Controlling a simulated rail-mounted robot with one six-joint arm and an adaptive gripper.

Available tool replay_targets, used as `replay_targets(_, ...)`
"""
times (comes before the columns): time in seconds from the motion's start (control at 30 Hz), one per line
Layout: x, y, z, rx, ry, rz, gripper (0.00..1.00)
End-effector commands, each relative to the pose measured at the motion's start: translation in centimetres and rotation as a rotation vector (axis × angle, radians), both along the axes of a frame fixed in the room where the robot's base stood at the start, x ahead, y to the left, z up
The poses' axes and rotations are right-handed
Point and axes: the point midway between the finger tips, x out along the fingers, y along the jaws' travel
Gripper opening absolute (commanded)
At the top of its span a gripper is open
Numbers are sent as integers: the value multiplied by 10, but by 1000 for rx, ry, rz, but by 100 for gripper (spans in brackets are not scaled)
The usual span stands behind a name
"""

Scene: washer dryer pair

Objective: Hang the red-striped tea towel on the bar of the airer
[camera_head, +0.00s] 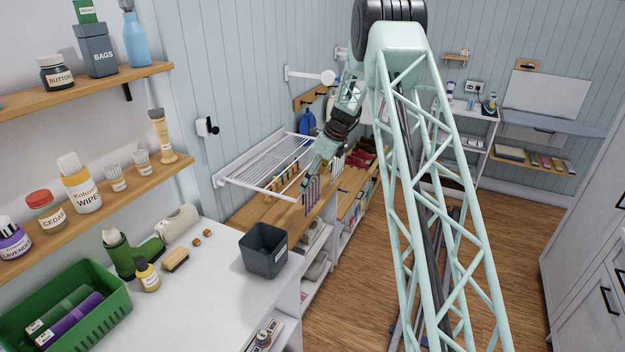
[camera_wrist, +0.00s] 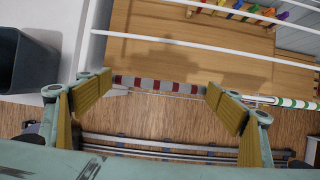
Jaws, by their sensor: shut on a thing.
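The red-striped tea towel (camera_wrist: 160,85) shows in the wrist view as a narrow red and grey-white band between my gripper's two yellow-padded fingers (camera_wrist: 160,92). My gripper is shut on it. In the head view the towel (camera_head: 312,194) hangs below my gripper (camera_head: 306,184), by the front right edge of the white airer (camera_head: 262,166). The airer is fixed to the wall and its rack sticks out over the wooden counter. White airer bars (camera_wrist: 190,44) cross the upper wrist view, apart from the towel in the picture. I cannot tell the height gap.
A green-striped cloth (camera_wrist: 290,103) lies at the right of the wrist view. A dark grey bin (camera_head: 264,250) stands on the white worktop, left in the wrist view. Coloured items (camera_wrist: 235,10) stand on the wooden counter (camera_head: 262,211). The floor (camera_head: 345,270) beside it is open.

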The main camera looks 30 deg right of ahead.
Motion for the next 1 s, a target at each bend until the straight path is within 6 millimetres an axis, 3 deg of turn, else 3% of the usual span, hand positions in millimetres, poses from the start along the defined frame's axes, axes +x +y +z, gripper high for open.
replay_targets(0.33, 0, 0, -1, 0, 0, 0, 73)
replay_targets(0.37, 0, 0, -1, 0, 0, 0, 86)
replay_targets(0.5, 0, 0, -1, 0, 0, 0, 99)
replay_targets(1.0, -2, -2, 6, -1, -1, 0, 100)
